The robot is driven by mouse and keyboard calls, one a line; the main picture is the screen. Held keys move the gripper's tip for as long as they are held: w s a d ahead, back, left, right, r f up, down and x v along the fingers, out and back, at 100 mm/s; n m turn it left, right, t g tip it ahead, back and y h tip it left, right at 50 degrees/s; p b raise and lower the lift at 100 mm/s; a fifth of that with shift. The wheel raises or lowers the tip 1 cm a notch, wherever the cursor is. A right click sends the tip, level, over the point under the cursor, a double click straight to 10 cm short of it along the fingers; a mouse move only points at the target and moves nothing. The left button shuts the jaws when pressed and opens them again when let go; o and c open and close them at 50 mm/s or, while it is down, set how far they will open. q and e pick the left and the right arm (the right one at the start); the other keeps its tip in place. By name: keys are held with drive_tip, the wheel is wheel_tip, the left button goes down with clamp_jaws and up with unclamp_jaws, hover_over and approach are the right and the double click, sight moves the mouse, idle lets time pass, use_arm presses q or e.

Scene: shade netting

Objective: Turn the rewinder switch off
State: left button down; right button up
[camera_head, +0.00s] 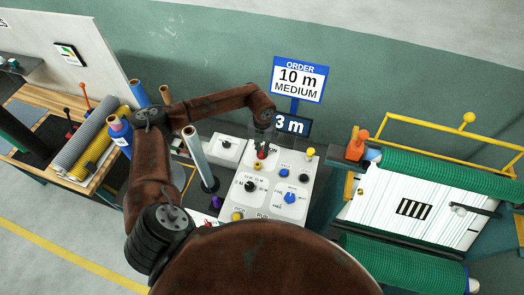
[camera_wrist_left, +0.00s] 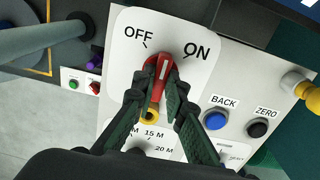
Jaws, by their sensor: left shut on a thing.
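The red rotary switch (camera_wrist_left: 160,72) sits on a white panel plate marked OFF at upper left and ON at upper right in the left wrist view. Its white pointer line points up the plate, between the two marks. My left gripper (camera_wrist_left: 154,92) has its dark fingers on either side of the switch, shut on it. In the head view the red switch (camera_head: 262,153) shows small under my left gripper (camera_head: 265,139), at the top of the white control panel (camera_head: 276,179). My right gripper is not in view.
A blue BACK button (camera_wrist_left: 215,119) and a black ZERO button (camera_wrist_left: 258,128) are right of the switch. A yellow knob (camera_wrist_left: 305,92) stands at the panel's right edge. An order sign (camera_head: 299,80) reads 10 m MEDIUM. Green netting rolls (camera_head: 455,174) are at right.

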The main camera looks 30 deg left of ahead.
sight(262, 150)
use_arm(q)
drive_tip(key=n+b, duration=0.1)
drive_tip(key=n, duration=0.4)
drive_tip(key=shift+f+b, duration=0.1)
drive_tip(key=shift+b, duration=0.2)
drive_tip(key=shift+n+b, duration=0.3)
drive_tip(key=shift+n, duration=1.8)
drive_tip(key=c, duration=2)
unclamp_jaws()
drive_tip(key=shift+o, duration=0.2)
wheel_tip(262, 150, up, 12)
